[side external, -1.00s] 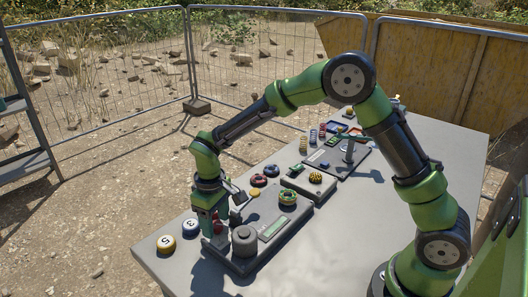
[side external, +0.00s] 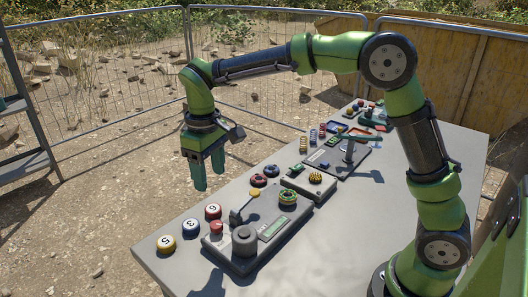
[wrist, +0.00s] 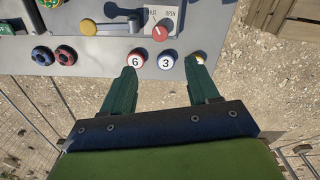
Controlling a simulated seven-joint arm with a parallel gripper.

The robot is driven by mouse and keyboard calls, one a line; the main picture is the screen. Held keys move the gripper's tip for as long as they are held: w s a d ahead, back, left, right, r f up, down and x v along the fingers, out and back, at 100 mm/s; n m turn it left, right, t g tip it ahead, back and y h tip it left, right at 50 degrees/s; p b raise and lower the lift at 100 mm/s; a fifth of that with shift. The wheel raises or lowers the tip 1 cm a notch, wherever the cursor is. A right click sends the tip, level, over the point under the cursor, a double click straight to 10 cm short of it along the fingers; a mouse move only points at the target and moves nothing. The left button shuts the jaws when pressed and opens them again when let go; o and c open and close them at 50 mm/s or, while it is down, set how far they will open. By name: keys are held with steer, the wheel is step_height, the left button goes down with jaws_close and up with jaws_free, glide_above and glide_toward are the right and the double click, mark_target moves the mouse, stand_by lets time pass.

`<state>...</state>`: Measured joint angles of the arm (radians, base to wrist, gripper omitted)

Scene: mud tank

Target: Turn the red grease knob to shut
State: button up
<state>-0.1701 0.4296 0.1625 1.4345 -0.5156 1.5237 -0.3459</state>
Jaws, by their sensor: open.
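The red grease knob (side external: 217,227) sits at the near left corner of a grey control panel (side external: 238,262). It also shows in the wrist view (wrist: 160,33), beside a white label (wrist: 165,15) on which OPEN is readable at the right; the word at the left is hard to read. I cannot tell for sure where its pointer aims. My gripper (side external: 207,178) is open and empty, fingers down, well above and apart from the knob. In the wrist view its fingertips (wrist: 161,68) are spread, with the knob beyond them.
Numbered balls 6 (side external: 213,211), 3 (side external: 190,228) and 5 (side external: 166,245) line the table edge beside the knob. A lever (side external: 240,212) and a dark grey round knob (side external: 245,240) are on the same panel. Red and blue ring-shaped knobs (side external: 265,176) stand farther back. Air around my gripper is clear.

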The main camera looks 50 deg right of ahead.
step_height(320, 180, up, 2)
steer(key=shift+r, duration=0.2)
steer(key=s+d+r+m+t+y, duration=0.1)
steer(key=s+d+m+t, duration=0.2)
steer(key=s, duration=0.7)
steer(key=s+d+r+m+t+y, duration=0.1)
steer(key=s+d+m+t, duration=0.2)
steer(key=s+d, duration=0.3)
steer(key=shift+s+d+r+m+t, duration=0.25)
steer(key=shift+s+d+m+t, duration=0.25)
steer(key=shift+s, duration=1.75)
steer(key=shift+a, duration=0.15)
